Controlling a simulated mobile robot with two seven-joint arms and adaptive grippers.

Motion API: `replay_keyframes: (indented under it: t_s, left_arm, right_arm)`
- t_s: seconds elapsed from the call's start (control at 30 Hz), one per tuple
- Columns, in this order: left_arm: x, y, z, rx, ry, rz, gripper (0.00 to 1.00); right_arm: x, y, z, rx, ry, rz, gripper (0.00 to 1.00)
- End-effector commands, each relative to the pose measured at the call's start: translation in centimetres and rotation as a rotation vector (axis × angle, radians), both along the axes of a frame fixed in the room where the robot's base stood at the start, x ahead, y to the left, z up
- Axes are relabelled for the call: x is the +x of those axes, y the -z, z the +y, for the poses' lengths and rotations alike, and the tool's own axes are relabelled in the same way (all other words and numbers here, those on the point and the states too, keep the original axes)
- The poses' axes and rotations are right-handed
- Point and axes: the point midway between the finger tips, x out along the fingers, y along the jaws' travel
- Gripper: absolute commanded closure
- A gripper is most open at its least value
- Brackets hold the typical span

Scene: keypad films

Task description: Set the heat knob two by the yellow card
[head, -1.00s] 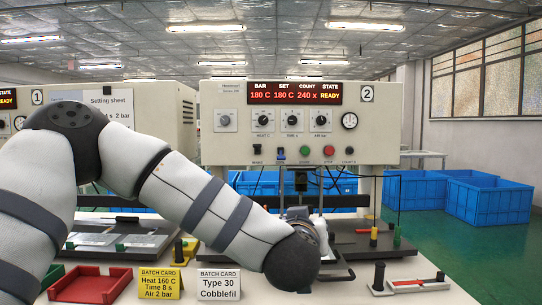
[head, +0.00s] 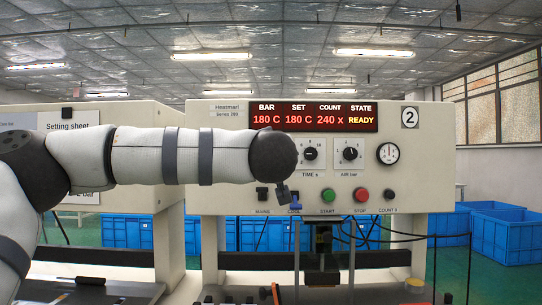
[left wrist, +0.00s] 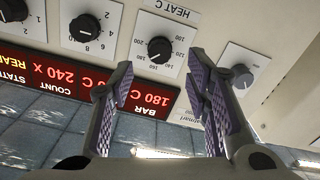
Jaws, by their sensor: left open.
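The heat knob (left wrist: 160,50) is black, on a white HEAT C dial plate, and shows upside down in the left wrist view. My left gripper (left wrist: 161,62) is open, with its two purple-padded fingers pointing at the panel and the knob in line with the gap between them. The fingers look empty; I cannot tell whether they touch the knob. In the head view my left arm hides the heat knob on machine two (head: 225,112). Its red display (head: 312,118) reads BAR 180 C, SET 180 C, READY. The yellow card and my right gripper are not in view.
The time knob (head: 310,154) and air knob (head: 351,154) sit right of my wrist in the head view. Buttons, including green (head: 327,195) and red (head: 361,195), line the panel's lower edge.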

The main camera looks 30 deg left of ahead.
Motion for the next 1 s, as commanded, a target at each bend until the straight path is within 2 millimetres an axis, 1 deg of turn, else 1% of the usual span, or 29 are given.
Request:
replay_keyframes:
  t_s: [0.03,0.1,0.23,0.37,0.57,0.6,0.67,0.7,0.77,0.8,1.0]
  left_arm:
    - [1.1,0.2,0.8,-0.002,-0.004,0.004,0.56]
    - [2.5,0.2,1.5,-0.001,-0.002,0.002,0.56]
    - [4.2,0.1,2.5,0.0,0.0,0.001,0.56]
    - [4.9,0.0,2.9,0.002,0.002,0.001,0.56]
    - [5.0,0.0,3.0,0.002,0.002,0.001,0.56]
    - [5.0,0.0,3.0,0.002,0.002,0.001,0.58]
    - [4.9,0.0,2.9,0.002,0.002,0.001,0.72]
    - [4.9,0.0,2.9,0.002,0.002,0.001,0.81]
    - [4.9,0.0,2.9,0.002,0.002,0.001,0.95]
    - [4.9,0.0,2.9,0.002,0.002,0.001,1.0]
    - [4.9,0.0,2.9,-0.003,0.002,-0.003,1.0]
  right_arm:
    - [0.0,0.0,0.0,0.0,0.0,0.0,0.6]
    - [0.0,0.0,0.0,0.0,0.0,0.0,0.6]
    - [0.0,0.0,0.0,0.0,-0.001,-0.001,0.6]
    - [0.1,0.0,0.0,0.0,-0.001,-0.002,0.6]
    - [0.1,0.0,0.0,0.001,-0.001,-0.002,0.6]
    - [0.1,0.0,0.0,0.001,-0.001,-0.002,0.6]
    - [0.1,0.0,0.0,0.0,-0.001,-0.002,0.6]
    - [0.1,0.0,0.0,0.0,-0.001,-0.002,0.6]
    - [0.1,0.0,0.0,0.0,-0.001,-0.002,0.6]
    - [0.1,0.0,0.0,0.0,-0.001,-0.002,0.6]
    - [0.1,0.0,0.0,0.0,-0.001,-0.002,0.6]
